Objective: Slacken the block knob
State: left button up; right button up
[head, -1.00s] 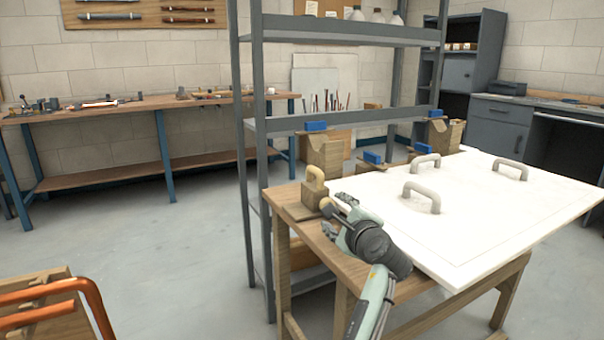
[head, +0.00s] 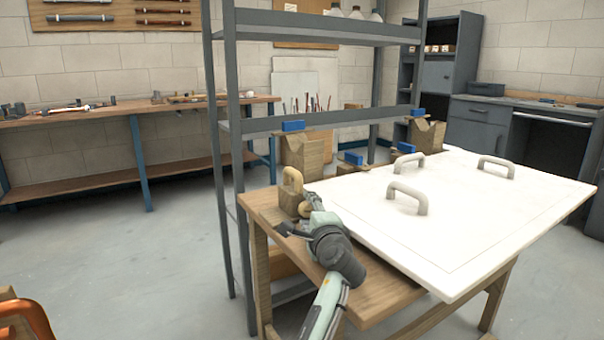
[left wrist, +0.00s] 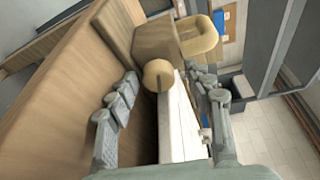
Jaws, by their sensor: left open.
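A wooden block (head: 289,203) with a tan loop handle (head: 293,178) stands on the left end of the wooden table (head: 378,298). A round wooden knob (head: 304,209) sits on the block's near side. The left wrist view also shows the knob (left wrist: 158,75), the block (left wrist: 163,40) and the handle (left wrist: 203,40). My left gripper (head: 302,222) is open close to the knob. In the left wrist view the knob appears between the spread fingertips, with a finger to each side and no clear contact. My right gripper is not in view.
A white panel (head: 450,250) with grey handles (head: 408,198) covers most of the table to the right of my gripper. Wooden blocks with blue tops (head: 302,150) stand along its back edge. A grey metal shelf (head: 232,160) stands behind.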

pick_arm(q)
jog(key=shift+d+r+m+g+p, duration=0.1)
jog(key=shift+r+m+g+p, duration=0.3)
jog(key=shift+m+p, duration=0.9)
jog(key=shift+m, duration=0.1)
jog(key=shift+f+m+g+y, duration=0.1)
jog(key=shift+m+g+y, duration=0.2)
jog(key=shift+m+g, duration=0.3)
jog(key=shift+d+f+m, duration=0.1)
jog(key=shift+f+m, duration=0.05)
jog(key=shift+m, duration=0.45)
jog(key=shift+y, duration=0.3)
jog(key=v, duration=0.8)
jog(key=shift+r, duration=0.2)
jog(key=w+a+r+n+t+h+b, duration=0.1)
jog(key=w+a+r+n+t, duration=0.1)
jog(key=w+a+r+n, duration=0.2)
jog(key=shift+w+r+n, duration=0.8)
jog(key=shift+w+r, duration=0.7)
jog(key=shift+r, duration=0.05)
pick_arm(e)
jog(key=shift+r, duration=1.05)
